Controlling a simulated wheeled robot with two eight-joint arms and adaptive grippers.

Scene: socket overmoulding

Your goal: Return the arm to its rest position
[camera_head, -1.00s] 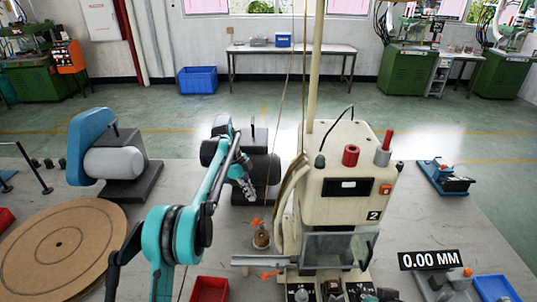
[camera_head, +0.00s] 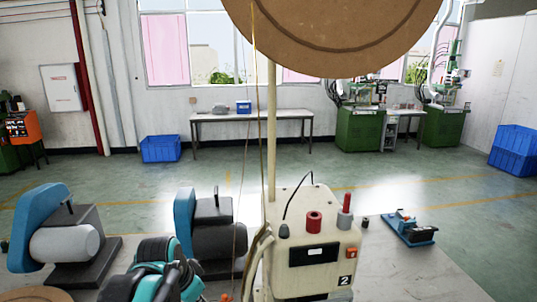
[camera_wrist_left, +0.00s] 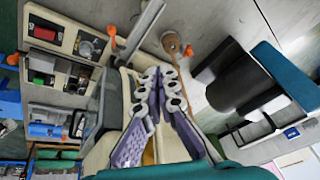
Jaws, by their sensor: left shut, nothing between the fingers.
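My left arm (camera_head: 160,270) shows teal and black at the bottom of the head view, with its gripper hidden there. In the left wrist view my left gripper (camera_wrist_left: 161,72) has its two fingers close together at the tips, with nothing between them. The cream machine (camera_head: 315,245) marked 2 stands to the right of the arm in the head view; part of it also shows behind the fingers in the wrist view. I cannot tell the gap between gripper and machine. My right gripper is not in view.
Two blue and black roller units stand on the bench, one at the left (camera_head: 65,245) and one behind my arm (camera_head: 213,240). A large brown disc (camera_head: 335,30) hangs over the top of the head view. A blue device (camera_head: 410,230) sits at the right.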

